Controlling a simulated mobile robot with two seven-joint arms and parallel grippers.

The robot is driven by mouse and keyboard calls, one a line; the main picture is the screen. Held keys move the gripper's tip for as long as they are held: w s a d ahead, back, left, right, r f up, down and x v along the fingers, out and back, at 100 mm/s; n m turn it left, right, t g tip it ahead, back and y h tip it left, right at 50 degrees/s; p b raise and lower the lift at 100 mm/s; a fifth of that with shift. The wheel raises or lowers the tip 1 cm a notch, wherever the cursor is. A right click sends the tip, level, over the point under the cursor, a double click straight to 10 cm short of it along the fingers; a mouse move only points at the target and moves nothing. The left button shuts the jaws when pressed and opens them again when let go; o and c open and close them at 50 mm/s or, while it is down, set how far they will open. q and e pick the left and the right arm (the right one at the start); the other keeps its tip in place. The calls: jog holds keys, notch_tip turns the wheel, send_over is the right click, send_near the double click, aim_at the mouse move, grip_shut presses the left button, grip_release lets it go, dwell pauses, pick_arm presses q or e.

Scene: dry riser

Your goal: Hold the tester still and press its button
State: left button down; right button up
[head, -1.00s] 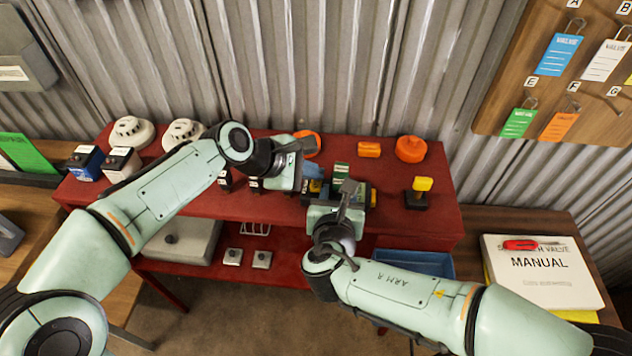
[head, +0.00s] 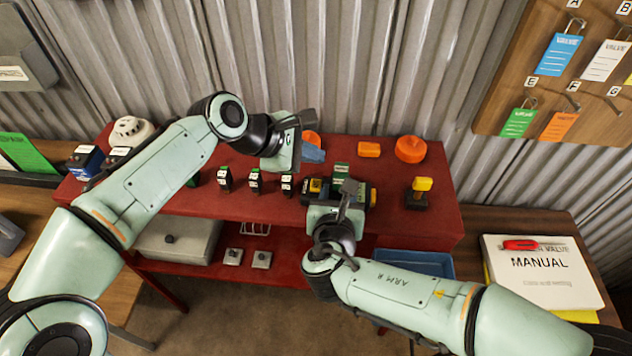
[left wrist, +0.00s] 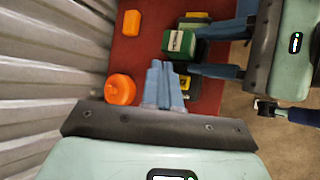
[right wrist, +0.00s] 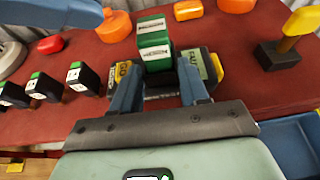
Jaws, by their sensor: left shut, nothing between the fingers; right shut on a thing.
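The tester (head: 317,187) is a black and yellow unit on the red bench, with GO and FAULT labels in the right wrist view (right wrist: 205,66). A green block (right wrist: 154,42) with white labels stands upright at its middle; it also shows in the left wrist view (left wrist: 180,43). My right gripper (right wrist: 158,90) is shut on the tester, one blue finger on each side of its middle. My left gripper (head: 313,154) is shut and empty, above the bench behind the tester. Its closed fingertips (left wrist: 160,68) are apart from the tester. I cannot clearly make out a button.
Small black blocks (head: 254,182) stand left of the tester. Orange pieces (head: 410,149) lie behind right, and a yellow-topped black switch (head: 418,192) stands right. A blue tray (head: 415,263) sits below on the lower shelf. The corrugated wall (head: 330,70) is close behind.

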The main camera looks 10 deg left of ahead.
dwell(0.3)
jog(key=o, duration=1.3)
jog(key=shift+o, duration=0.2)
jog(key=shift+s, duration=0.1)
